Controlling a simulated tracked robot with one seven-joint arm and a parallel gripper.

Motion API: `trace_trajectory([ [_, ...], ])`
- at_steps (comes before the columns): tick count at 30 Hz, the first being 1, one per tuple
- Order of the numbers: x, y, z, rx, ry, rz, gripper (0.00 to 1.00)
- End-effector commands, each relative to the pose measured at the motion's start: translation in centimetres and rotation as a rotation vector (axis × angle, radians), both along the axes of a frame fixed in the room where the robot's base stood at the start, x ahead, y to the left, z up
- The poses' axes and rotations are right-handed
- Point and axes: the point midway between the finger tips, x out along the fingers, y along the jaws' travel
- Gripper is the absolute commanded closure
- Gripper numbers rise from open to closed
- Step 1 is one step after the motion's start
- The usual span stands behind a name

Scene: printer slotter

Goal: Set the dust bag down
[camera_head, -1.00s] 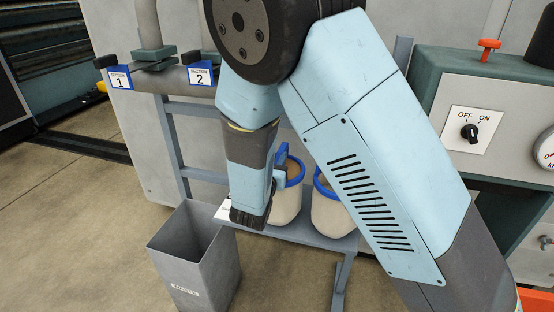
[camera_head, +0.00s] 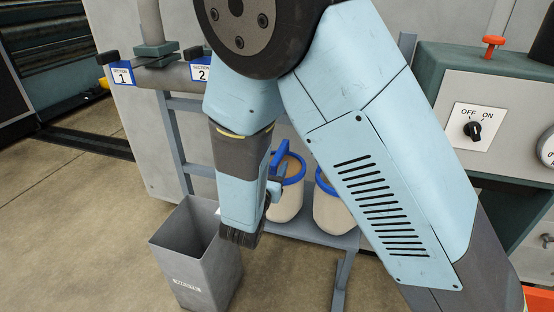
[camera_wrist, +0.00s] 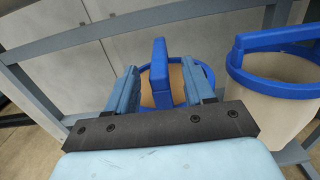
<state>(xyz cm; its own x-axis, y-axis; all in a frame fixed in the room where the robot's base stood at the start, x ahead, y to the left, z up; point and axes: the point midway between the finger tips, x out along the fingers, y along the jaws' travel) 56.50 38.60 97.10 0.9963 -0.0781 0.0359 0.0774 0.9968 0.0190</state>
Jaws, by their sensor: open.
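A beige dust bag with a blue rim and upright blue handle (camera_head: 287,204) stands on a low grey shelf (camera_head: 309,234). In the wrist view the same bag (camera_wrist: 161,88) shows straight ahead, its handle between my two blue fingers. My gripper (camera_wrist: 161,68) is open, with a gap on each side of the handle. In the head view my gripper (camera_head: 277,185) is beside the bag's upper left side, partly hidden by my wrist. The lower part of the bag is hidden in the wrist view.
A second blue-rimmed bag (camera_head: 330,211) stands close on the right, partly behind my arm; it also shows in the wrist view (camera_wrist: 268,112). A grey waste bin (camera_head: 190,262) stands left of the shelf. Frame bars (camera_head: 176,145) rise behind.

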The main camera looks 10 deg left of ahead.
Motion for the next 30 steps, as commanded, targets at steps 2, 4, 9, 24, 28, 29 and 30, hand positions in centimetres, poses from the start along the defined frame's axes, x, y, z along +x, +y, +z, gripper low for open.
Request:
trace_trajectory([
  [2, -1.6, 0.1, -0.1, -0.001, 0.001, 0.003, 0.47],
  [4, -2.8, 0.3, -0.1, -0.001, 0.001, 0.003, 0.47],
  [9, -4.9, 0.4, -0.2, -0.001, 0.000, 0.000, 0.47],
  [24, -5.5, -0.4, 0.3, 0.018, 0.005, -0.031, 0.47],
  [28, -3.8, -3.7, 1.9, 0.085, 0.027, -0.148, 0.47],
  [29, -3.4, -4.8, 2.4, 0.108, 0.035, -0.187, 0.47],
  [30, -2.8, -6.4, 3.1, 0.143, 0.046, -0.241, 0.47],
])
